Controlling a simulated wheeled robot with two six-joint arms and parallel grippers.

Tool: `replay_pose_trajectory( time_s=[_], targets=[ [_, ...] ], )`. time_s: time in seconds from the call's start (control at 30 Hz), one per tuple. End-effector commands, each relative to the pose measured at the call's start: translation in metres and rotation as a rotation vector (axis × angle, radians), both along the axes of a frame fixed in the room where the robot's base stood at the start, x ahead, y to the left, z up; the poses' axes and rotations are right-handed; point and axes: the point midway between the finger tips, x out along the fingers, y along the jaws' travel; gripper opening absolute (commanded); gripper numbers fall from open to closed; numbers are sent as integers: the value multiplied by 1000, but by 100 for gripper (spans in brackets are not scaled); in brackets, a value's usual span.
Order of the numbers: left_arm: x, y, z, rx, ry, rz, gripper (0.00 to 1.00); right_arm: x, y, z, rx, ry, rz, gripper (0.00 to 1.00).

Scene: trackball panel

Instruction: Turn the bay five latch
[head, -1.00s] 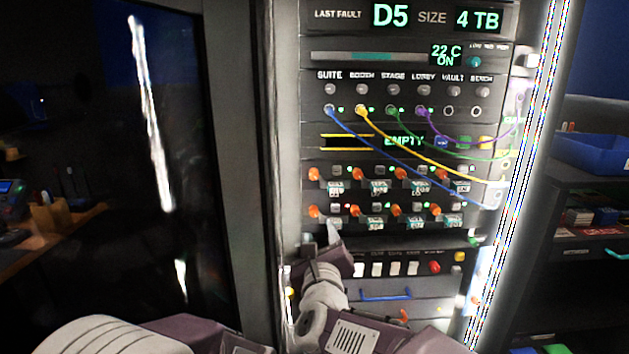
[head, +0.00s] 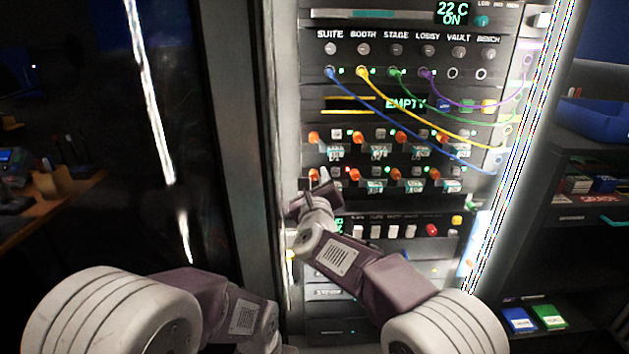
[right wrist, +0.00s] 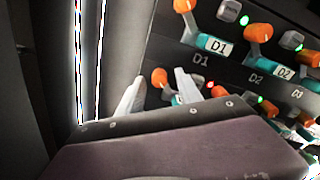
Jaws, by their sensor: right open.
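The bay five latch is an orange knob (head: 313,175) at the left end of the lower drive row in the head view. In the right wrist view this orange knob (right wrist: 158,77) shows below bay D1, with part of a teal label beside it. My right gripper (right wrist: 160,80) is open, its two pale fingers on either side of the knob in the picture. I cannot tell whether they touch it. The fingers hide most of that bay's label. In the head view my right gripper (head: 319,178) is at the same bay. My left gripper is out of view.
The D1 latch (right wrist: 182,5) and D2 latch (right wrist: 258,32) are above and right. A red light (right wrist: 217,91) glows beside the lower bay. A bright strip and rack edge (right wrist: 90,60) stand close at the left. Blue, yellow, green and purple cables (head: 425,118) hang above right.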

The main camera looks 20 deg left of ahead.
Motion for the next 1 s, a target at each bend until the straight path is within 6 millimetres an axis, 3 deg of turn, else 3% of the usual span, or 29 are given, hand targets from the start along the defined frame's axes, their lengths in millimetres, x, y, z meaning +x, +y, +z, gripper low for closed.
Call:
replay_pose_trajectory(
  time_s=[0.07,0.2,0.63,1.0],
  targets=[
    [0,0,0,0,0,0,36,0,0,0,0,0,0,36],
    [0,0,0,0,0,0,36,0,0,0,0,0,0,0],
    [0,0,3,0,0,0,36,-1,0,0,-67,-19,1,0],
    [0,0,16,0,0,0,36,0,0,2,-358,-101,1,0]
  ],
)
